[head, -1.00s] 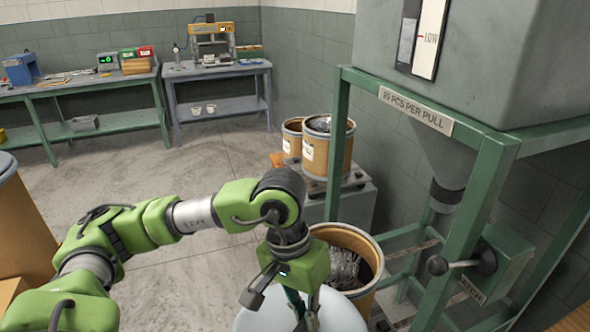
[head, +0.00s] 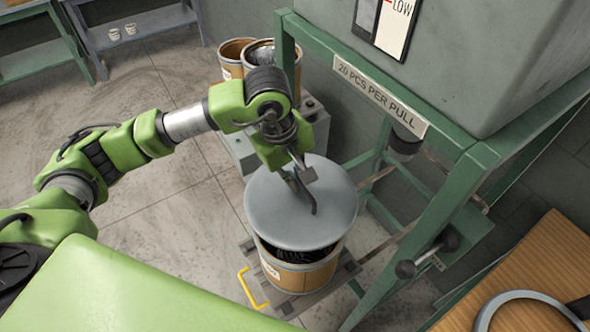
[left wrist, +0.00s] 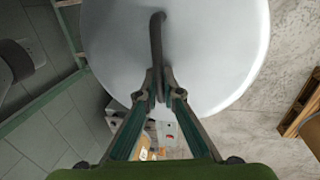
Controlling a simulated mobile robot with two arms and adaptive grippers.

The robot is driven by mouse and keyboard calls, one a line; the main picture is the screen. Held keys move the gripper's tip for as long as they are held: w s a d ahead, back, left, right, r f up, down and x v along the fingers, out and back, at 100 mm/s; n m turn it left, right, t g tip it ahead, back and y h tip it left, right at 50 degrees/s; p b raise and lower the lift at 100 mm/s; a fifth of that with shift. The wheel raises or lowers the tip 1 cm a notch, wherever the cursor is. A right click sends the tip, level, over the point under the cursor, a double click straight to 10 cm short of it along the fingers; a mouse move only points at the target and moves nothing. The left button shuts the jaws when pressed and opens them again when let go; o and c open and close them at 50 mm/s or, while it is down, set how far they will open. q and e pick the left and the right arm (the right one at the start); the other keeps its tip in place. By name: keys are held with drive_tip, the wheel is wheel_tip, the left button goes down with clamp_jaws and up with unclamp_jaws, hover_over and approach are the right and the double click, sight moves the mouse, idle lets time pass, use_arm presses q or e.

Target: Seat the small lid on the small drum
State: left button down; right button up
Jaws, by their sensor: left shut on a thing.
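The small lid (head: 275,212) is a round, pale grey disc with a bent dark handle. My left gripper (head: 299,174) is shut on that handle; the left wrist view shows the fingertips (left wrist: 160,92) closed at it and the lid (left wrist: 205,45) beyond. The tan drum (head: 300,277) stands below, with dark coiled metal inside. The lid is over the drum and hides most of its mouth. A dark gap shows at the near side, so the lid is not flush there. The drum's far rim is hidden. My right gripper is out of view.
The green hopper frame (head: 455,210) stands close on the right, with a knobbed lever (head: 428,256). Two more tan drums (head: 232,62) stand behind on a grey unit. A yellow handle (head: 250,287) is at the drum's left. A wooden top (head: 550,262) is at lower right.

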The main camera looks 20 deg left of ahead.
use_arm(q)
drive_tip(key=shift+w+f+b, duration=0.2)
drive_tip(key=shift+f+b, duration=0.2)
drive_tip(key=shift+f, duration=0.45)
drive_tip(key=shift+s+f+b, duration=0.1)
drive_tip(key=shift+f+b, duration=0.25)
drive_tip(key=shift+f, duration=0.4)
wheel_tip(320, 180, down, 6)
drive_tip(key=b, duration=0.5)
drive_tip(key=shift+f+b, duration=0.25)
drive_tip(key=shift+b, duration=0.15)
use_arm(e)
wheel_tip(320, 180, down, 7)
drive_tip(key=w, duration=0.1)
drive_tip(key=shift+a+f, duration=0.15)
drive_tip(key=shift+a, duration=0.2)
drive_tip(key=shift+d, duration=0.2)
use_arm(q)
drive_tip(key=shift+b, duration=0.35)
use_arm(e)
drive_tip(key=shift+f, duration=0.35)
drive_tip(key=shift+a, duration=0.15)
use_arm(q)
drive_tip(key=shift+b, duration=0.55)
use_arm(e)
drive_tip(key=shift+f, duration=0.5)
